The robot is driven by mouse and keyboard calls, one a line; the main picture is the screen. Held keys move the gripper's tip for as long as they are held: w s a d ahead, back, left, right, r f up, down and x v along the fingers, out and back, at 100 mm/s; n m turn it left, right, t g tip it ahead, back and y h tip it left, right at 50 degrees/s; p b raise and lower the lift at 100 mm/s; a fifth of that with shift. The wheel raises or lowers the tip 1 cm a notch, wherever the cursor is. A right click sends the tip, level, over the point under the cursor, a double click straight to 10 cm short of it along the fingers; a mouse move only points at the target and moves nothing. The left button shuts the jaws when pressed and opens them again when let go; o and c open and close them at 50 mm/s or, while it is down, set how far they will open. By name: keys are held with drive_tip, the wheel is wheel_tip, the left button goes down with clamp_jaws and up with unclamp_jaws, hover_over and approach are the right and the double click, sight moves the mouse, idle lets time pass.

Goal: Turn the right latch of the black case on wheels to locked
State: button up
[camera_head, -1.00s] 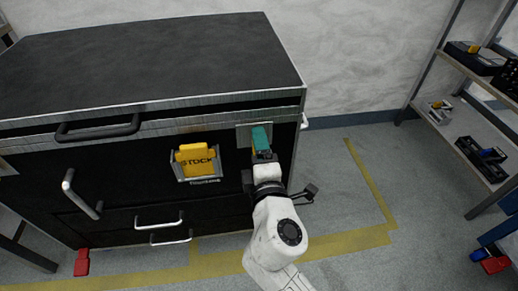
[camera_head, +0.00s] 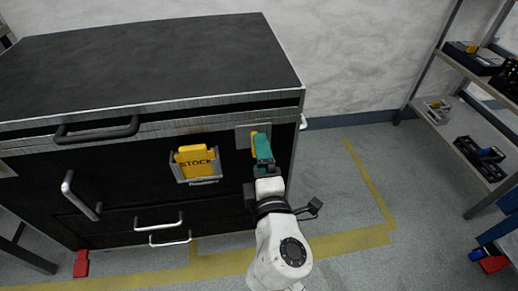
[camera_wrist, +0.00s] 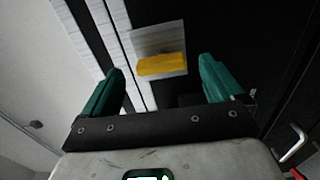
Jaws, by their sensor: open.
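The black case on wheels (camera_head: 110,185) fills the left of the head view. Its right latch is a yellow handle (camera_head: 254,141) on a grey metal plate (camera_head: 243,136) near the front's upper right corner. In the wrist view the yellow handle (camera_wrist: 162,65) lies across the plate (camera_wrist: 158,41), ahead of and between my fingers. My gripper (camera_head: 262,150) has teal fingers and is open in front of the latch. In the wrist view my gripper (camera_wrist: 161,74) holds nothing, and its fingers look apart from the handle. In the head view my gripper covers part of the latch.
Black and silver handles (camera_head: 98,130) stick out of the front. A shelf rack (camera_head: 455,120) stands at the right. The floor (camera_head: 350,190) between is clear.

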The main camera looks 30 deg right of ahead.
drive_tip(key=v, duration=0.7)
drive_tip(key=shift+s, duration=0.25)
drive_tip(key=s+d+f+m+g+h, duration=0.1)
drive_tip(key=s+d+f+m+g, duration=0.25)
drive_tip(key=d+f+m, duration=0.2)
drive_tip(key=s+d+f+m+g+h, duration=0.1)
drive_tip(key=s+d+f+m+g, duration=0.1)
drive_tip(key=d+f+m+g, duration=0.4)
drive_tip(key=s+f+m+g+y+p, duration=0.1)
drive_tip(key=s+f+m+g+y, duration=0.15)
drive_tip(key=s+f+y, duration=0.35)
drive_tip(key=s+f+m+g+y, duration=0.1)
drive_tip(key=s+f+g, duration=0.25)
drive_tip(key=s, duration=0.45)
wheel_tip(320, 180, up, 29)
drive_tip(key=p, duration=2.9)
drive_tip(key=shift+a+g, duration=0.35)
drive_tip(key=shift+a, duration=0.05)
drive_tip(key=shift+w+r, duration=0.1)
drive_tip(key=shift+r, duration=0.05)
